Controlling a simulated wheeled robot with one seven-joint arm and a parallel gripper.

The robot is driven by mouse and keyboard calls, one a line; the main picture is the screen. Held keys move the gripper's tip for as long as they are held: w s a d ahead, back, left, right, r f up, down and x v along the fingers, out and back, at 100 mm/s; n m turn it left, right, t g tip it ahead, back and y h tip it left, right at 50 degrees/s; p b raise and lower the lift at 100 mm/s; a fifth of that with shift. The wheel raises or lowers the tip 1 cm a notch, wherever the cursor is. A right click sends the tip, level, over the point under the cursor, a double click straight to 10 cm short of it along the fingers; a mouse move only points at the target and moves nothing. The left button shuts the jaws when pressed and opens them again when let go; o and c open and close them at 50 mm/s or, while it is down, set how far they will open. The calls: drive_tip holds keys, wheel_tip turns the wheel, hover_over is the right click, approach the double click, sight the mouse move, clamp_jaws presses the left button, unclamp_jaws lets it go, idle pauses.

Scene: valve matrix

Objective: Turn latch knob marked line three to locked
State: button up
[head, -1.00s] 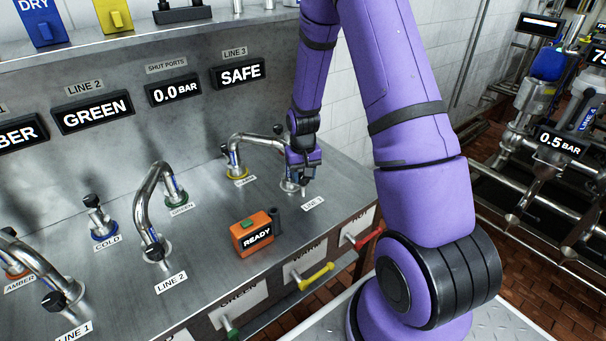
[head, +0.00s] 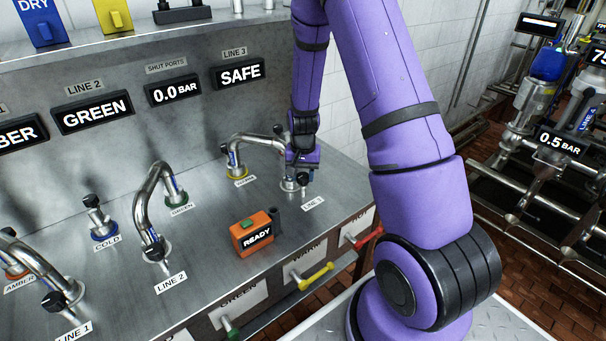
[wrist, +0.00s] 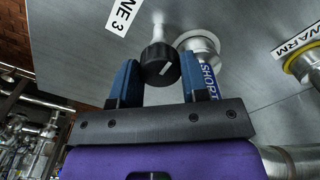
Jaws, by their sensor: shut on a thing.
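The line three latch knob (wrist: 160,62) is black and ribbed with a white mark on its face. In the wrist view it sits on a metal stem beside the LINE 3 label (wrist: 122,14). My gripper (wrist: 158,80) has its blue fingers on either side of the knob and is shut on it. A round metal port (wrist: 198,44) with a pipe end marked SHORT is just right of the knob. In the head view my gripper (head: 301,170) is at the same station, and the knob is mostly hidden there. The LINE 3 display (head: 240,74) reads SAFE.
A curved pipe (head: 255,139) runs from the yellow-ringed warm port to the line three port, close to my gripper. An orange READY box (head: 256,232) stands on the bench in front. The line two pipe (head: 143,205) is further left.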

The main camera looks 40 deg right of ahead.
sight(303, 175)
drive_tip(key=o, duration=0.9)
drive_tip(key=shift+r, duration=0.1)
wheel_tip(303, 175, up, 11)
drive_tip(key=shift+f, duration=0.2)
